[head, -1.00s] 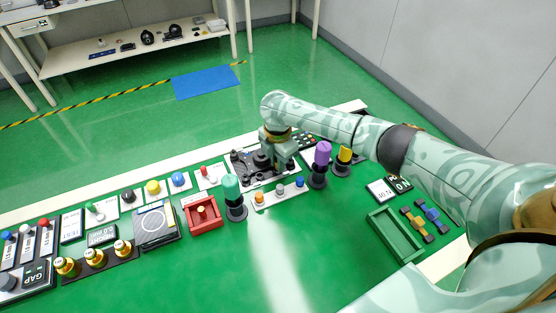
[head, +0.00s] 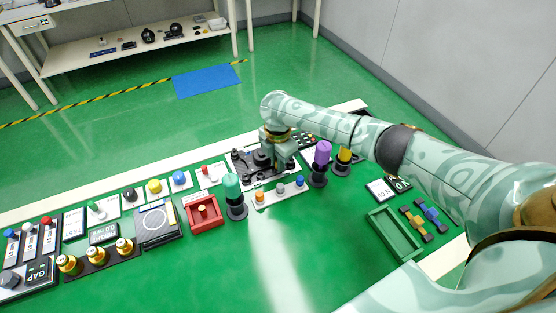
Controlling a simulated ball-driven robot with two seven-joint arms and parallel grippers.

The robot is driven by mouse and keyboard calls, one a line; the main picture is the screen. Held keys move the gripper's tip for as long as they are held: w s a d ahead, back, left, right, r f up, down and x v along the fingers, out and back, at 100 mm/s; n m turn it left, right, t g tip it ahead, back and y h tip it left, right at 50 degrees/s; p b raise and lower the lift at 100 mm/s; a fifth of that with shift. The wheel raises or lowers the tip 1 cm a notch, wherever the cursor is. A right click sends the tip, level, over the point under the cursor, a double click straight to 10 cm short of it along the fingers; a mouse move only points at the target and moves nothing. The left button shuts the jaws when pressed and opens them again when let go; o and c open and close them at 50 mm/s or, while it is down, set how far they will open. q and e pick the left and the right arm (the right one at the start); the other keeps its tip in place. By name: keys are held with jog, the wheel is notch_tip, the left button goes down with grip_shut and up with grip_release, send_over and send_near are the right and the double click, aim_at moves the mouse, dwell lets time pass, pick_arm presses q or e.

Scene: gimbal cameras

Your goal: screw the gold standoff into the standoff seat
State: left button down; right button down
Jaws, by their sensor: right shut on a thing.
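My right gripper (head: 281,163) reaches over a dark fixture (head: 246,168) on a pale plate at the back of the green table. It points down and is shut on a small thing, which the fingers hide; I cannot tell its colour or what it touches. No loose gold standoff can be made out. The standoff seat cannot be told apart from the dark parts under the hand. Several gold-coloured fittings (head: 97,254) stand in a dark strip at the front left. My left gripper is not in view.
A purple-topped post (head: 322,154) and a yellow-topped post (head: 344,155) stand right of the hand. A teal-topped post (head: 232,187) and a red box (head: 204,213) are to its left. A green tray (head: 391,235) lies at the right. The front middle of the table is clear.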

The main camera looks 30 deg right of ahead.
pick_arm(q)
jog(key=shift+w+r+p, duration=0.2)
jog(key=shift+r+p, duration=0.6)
pick_arm(e)
jog(key=shift+m, duration=0.8)
pick_arm(q)
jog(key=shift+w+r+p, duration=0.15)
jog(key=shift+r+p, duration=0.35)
jog(key=shift+p, duration=0.05)
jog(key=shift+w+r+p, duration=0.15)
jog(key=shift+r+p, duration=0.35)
pick_arm(e)
jog(key=shift+m, duration=1.4)
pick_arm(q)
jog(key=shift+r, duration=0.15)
pick_arm(e)
jog(key=shift+f, duration=0.1)
jog(key=c, duration=1.3)
grip_release()
pick_arm(q)
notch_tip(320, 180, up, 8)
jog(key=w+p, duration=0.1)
jog(key=p, duration=0.7)
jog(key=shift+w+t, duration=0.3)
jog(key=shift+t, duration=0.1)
pick_arm(e)
notch_tip(320, 180, up, 16)
jog(key=shift+r, duration=0.15)
